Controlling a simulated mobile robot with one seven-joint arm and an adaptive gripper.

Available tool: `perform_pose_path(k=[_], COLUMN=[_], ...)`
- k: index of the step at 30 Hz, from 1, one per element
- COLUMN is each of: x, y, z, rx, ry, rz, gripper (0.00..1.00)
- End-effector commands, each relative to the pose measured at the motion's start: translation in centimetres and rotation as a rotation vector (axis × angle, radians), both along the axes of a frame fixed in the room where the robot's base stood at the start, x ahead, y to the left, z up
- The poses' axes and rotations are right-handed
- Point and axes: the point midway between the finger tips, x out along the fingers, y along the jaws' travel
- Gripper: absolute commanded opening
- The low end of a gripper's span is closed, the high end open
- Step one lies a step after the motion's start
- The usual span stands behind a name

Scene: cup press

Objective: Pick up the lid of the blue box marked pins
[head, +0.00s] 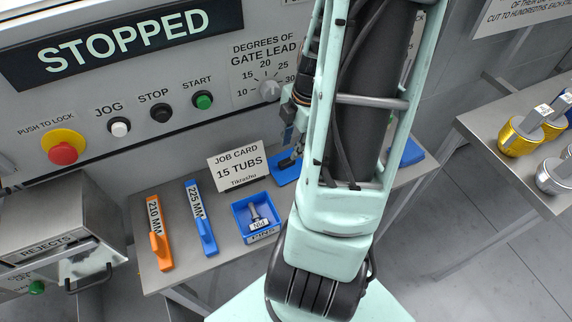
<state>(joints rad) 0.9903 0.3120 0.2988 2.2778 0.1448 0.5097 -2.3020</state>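The blue box (240,223) marked PINS stands on the grey table, open at the top. A metal pin (254,213) with a white tag is inside it. A flat blue piece that looks like its lid (283,176) is behind and to the right of the box, apart from it, partly hidden by my arm. My gripper (290,160) points down at this blue piece, its tips at or just over it. The fingers are small and dark; I cannot tell whether they are shut on it or whether it is lifted.
A job card (238,167) stands behind the box. An orange gauge (160,247) and a blue gauge (200,217) lie left of it. Another blue thing (410,153) shows right of my arm. A rejects box (62,240) is at left; metal cups (518,138) stand on the right table.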

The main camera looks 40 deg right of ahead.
Motion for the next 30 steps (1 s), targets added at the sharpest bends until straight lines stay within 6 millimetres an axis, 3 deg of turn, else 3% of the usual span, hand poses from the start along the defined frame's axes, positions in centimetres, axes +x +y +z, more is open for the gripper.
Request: perform_pose_path(k=[8,18,27,30], x=[0.2,0.6,0.7,0.7], y=[0.3,0.7,0.6,0.6], z=[-2.1,-6.1,-6.5,-6.5], rx=[0.001,0.0,-0.002,-0.002], ry=[0.002,0.001,-0.001,-0.001], rz=[-0.001,-0.002,-0.002,-0.002], gripper=[0.27,0.27,0.27,0.18])
